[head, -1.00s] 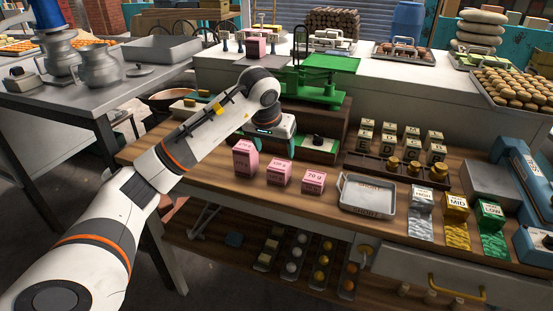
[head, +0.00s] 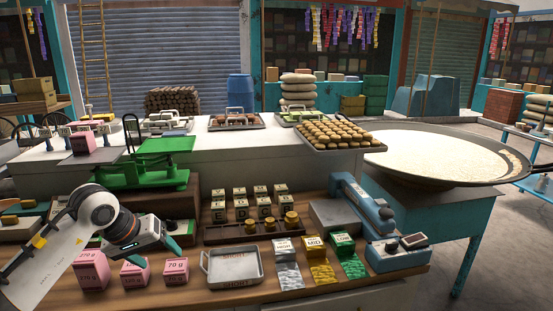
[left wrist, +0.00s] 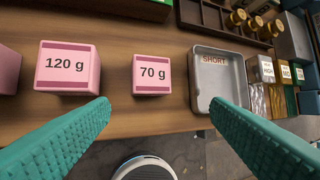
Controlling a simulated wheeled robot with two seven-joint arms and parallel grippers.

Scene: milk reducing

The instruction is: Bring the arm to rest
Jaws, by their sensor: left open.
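My left arm comes in from the left in the head view. Its left gripper (head: 160,250) has teal fingers and hangs above the front of the wooden counter (head: 205,296), near the pink boxes. In the left wrist view the two fingers are wide apart with nothing between them. Beyond the fingertips there stand a pink 120 g box (left wrist: 67,66) and a pink 70 g box (left wrist: 152,73). A grey tray marked SHORT (left wrist: 218,75) lies to their right. My right gripper does not show.
A green balance scale (head: 150,165) stands behind my left arm, with a pink box (head: 81,144) by it. Letter blocks (head: 248,208) and brass weights (head: 270,226) are right of the gripper. A blue device (head: 362,208) and a wide pan of milk (head: 440,157) are farther right.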

